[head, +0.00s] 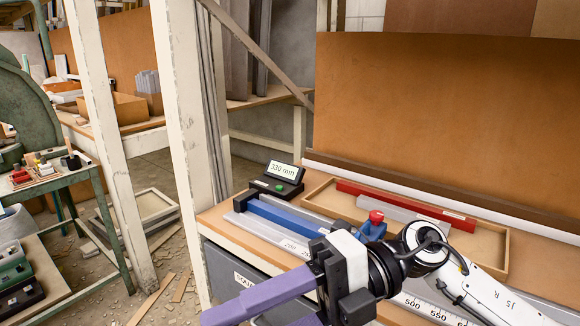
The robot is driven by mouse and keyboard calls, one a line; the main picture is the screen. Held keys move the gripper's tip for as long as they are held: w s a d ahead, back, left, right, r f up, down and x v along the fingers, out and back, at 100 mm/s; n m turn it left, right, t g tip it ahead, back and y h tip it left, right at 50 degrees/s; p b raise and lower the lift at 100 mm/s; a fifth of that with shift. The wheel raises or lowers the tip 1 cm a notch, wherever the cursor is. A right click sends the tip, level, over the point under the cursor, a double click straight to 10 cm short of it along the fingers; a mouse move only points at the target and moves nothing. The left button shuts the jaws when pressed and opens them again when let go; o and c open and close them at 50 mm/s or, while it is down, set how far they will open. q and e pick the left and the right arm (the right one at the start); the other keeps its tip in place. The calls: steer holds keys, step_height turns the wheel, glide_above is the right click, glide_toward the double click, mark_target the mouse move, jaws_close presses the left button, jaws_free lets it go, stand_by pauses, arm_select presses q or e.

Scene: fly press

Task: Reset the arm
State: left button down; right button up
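My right gripper (255,302) has purple fingers and reaches in from the right on a white arm (490,298) marked "R". It points left, in front of the bench's front edge. The lower finger is cut off by the frame's bottom edge, so I cannot tell whether the gripper is open or shut. No held object shows. My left gripper is not in view. A green cast machine body (22,105), perhaps the fly press, is cut off at the left edge. No arm or handle of it shows.
The bench (217,222) carries a "330 mm" display (284,171), a blue bar (287,217), a red-topped blue block (374,225) and a shallow wooden tray (492,255) with bars. White posts (183,140) stand to the left. A green trolley (97,200) is farther left; offcuts litter the floor.

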steer(key=w+d+m+t+y, duration=0.2)
steer(key=w+m+t+y, duration=0.6)
steer(key=m+t, duration=0.75)
steer(key=w+d+f+m+t+h, duration=0.3)
steer(key=d+f+m+t+h, duration=0.1)
steer(key=f+m+h, duration=0.25)
steer(key=w+d+f+m+t+h, duration=0.3)
steer(key=d+f+m+t+h, duration=0.25)
steer(key=f+m, duration=0.25)
steer(key=s+d+f+m+g+h, duration=0.3)
steer(key=s+f, duration=0.6)
steer(key=f, duration=0.4)
steer(key=s+d+f+m+g+h+p, duration=0.1)
steer(key=s+d+f+m+g+h, duration=0.3)
steer(key=s+f, duration=0.6)
step_height(320, 180, down, 4)
steer(key=d+g+h, duration=0.1)
steer(key=d+g, duration=0.1)
steer(key=shift+g, duration=0.4)
